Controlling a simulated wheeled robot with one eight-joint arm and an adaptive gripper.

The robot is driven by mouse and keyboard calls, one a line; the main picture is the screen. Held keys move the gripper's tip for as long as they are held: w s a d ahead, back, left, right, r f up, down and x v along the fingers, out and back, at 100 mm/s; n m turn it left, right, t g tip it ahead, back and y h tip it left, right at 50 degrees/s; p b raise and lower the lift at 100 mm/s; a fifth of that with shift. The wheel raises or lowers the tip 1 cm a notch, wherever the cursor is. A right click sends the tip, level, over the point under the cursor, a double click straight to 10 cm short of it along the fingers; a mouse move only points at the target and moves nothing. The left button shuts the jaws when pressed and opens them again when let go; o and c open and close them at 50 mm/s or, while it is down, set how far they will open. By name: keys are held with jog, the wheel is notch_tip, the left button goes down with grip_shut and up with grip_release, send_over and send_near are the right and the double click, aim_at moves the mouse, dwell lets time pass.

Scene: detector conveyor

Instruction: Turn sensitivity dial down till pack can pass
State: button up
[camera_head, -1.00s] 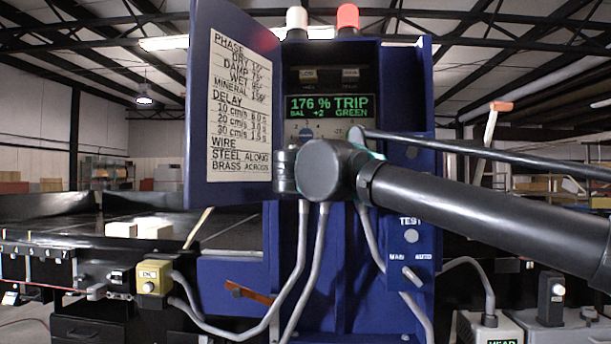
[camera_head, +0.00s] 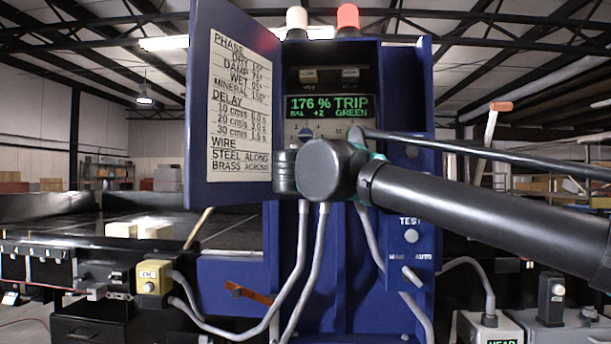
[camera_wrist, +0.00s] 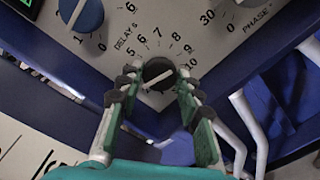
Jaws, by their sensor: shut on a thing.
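In the head view the blue detector cabinet (camera_head: 224,271) has a display (camera_head: 330,106) reading 176 % TRIP, BAL +2, GREEN. In the wrist view my gripper (camera_wrist: 158,82) is shut on a black dial (camera_wrist: 158,72) with a white pointer line, ringed by numbers up to 10. Its own name label cannot be read. A blue dial (camera_wrist: 80,13) lies up and left of it, near the words DELAY s. This blue dial also shows in the head view (camera_head: 306,133). My wrist hides the gripped dial there.
An open blue door (camera_head: 200,130) with a printed chart stands left of the panel. Grey cables (camera_head: 303,262) hang below it. TEST and MAN/AUTO controls (camera_head: 411,236) sit lower right. Pale packs (camera_head: 122,229) lie on the dark conveyor (camera_head: 60,212) at left.

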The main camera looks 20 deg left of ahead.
jog(key=o, duration=1.2)
jog(key=shift+c, duration=0.2)
jog(key=shift+s, duration=0.1)
jog(key=v, duration=1.1)
jog(key=shift+s, duration=0.4)
jog(key=shift+f, duration=0.1)
